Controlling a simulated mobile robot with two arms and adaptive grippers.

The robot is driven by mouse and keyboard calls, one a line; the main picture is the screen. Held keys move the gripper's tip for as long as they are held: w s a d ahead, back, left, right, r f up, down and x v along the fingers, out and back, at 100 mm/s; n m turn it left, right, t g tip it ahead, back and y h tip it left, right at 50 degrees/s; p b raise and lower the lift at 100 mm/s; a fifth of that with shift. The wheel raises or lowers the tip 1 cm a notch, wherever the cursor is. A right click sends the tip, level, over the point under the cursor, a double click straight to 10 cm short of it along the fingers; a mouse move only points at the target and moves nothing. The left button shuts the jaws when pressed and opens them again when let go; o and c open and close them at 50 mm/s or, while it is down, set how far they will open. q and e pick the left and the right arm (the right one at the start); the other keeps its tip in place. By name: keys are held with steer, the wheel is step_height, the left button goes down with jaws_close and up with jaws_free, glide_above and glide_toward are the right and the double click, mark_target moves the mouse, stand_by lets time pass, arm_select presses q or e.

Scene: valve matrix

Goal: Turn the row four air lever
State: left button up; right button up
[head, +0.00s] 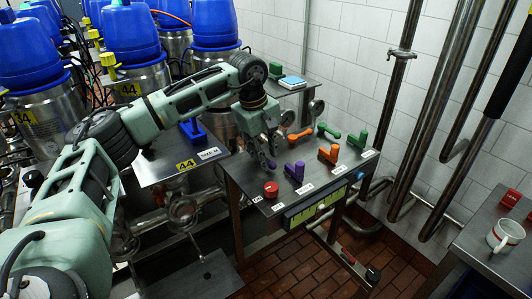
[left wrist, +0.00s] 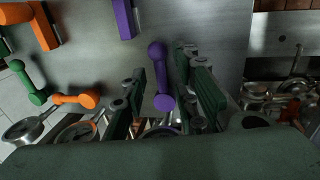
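My left gripper (head: 266,157) is over the left side of the steel lever table (head: 250,175), fingers pointing down. In the left wrist view its open fingers (left wrist: 163,72) stand on either side of a purple dumbbell-shaped lever (left wrist: 158,78); contact cannot be told. A purple block-shaped handle (head: 295,171) stands nearer the table's front, with an orange one (head: 328,154) and a green one (head: 358,139) to its right. Behind are an orange dumbbell lever (head: 299,134) and a green one (head: 329,130). Small labels are unreadable, so I cannot tell which is air. My right gripper is out of view.
A red knob (head: 271,189) sits at the table's front left corner. Blue-topped tanks (head: 134,35) crowd the left. Pipes (head: 412,120) line the right wall. A mug (head: 505,237) stands far right.

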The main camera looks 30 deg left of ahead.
arm_select(q)
step_height(320, 180, up, 11)
steer(key=s, duration=0.2)
steer(key=shift+a+r, duration=0.15)
steer(key=shift+a, duration=0.25)
